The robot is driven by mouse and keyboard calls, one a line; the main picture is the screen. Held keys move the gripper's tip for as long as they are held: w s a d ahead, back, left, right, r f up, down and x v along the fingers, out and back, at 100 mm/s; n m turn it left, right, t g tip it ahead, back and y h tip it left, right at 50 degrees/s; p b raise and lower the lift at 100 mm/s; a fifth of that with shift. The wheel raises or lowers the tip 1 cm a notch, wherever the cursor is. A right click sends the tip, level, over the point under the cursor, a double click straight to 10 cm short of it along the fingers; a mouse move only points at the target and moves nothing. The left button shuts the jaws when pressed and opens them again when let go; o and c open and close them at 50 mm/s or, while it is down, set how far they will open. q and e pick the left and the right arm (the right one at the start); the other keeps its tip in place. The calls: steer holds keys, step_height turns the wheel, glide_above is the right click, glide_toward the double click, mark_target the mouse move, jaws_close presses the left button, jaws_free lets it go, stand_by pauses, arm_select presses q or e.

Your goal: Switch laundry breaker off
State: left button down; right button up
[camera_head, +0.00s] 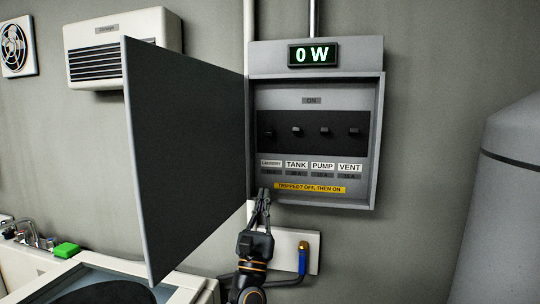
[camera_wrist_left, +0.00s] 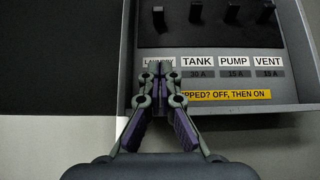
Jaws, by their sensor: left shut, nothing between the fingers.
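The breaker panel (camera_head: 380,140) hangs open on the wall, with a row of black levers under an "ON" label (camera_head: 312,100). The laundry lever (camera_head: 269,133) is leftmost, above the "LAUNDRY" label (camera_head: 271,163). In the wrist view this lever (camera_wrist_left: 159,20) hangs a little lower than the others; its exact position is hard to tell. My left gripper (camera_head: 264,192) is shut and empty at the panel's lower left, below the laundry label. In the wrist view its fingertips (camera_wrist_left: 163,66) cover part of that label and are apart from the lever. My right gripper is not in view.
The dark panel door (camera_head: 185,160) swings out left, close beside my left arm. A display (camera_head: 313,55) above reads "0 W". Tank (camera_head: 296,129), pump (camera_head: 325,130) and vent (camera_head: 353,131) levers sit to the right. A blue-handled valve (camera_head: 302,260) is below.

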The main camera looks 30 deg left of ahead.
mark_target(270, 133)
arm_select(q)
steer(key=p+x, duration=0.2)
steer(key=x, duration=0.2)
steer(key=p+x, duration=0.2)
steer(key=x, duration=0.3)
steer(key=shift+s+r+p, duration=0.1)
steer(key=shift+r+p, duration=0.25)
steer(key=shift+r, duration=0.05)
steer(key=r+p, duration=0.2)
steer(key=shift+w+r+p, duration=0.3)
steer(key=shift+w+r, duration=0.1)
steer(key=shift+r+p, duration=0.4)
steer(key=shift+s+r, duration=0.25)
steer(key=shift+r, duration=0.1)
steer(key=shift+f, duration=0.1)
steer(key=shift+w, duration=0.1)
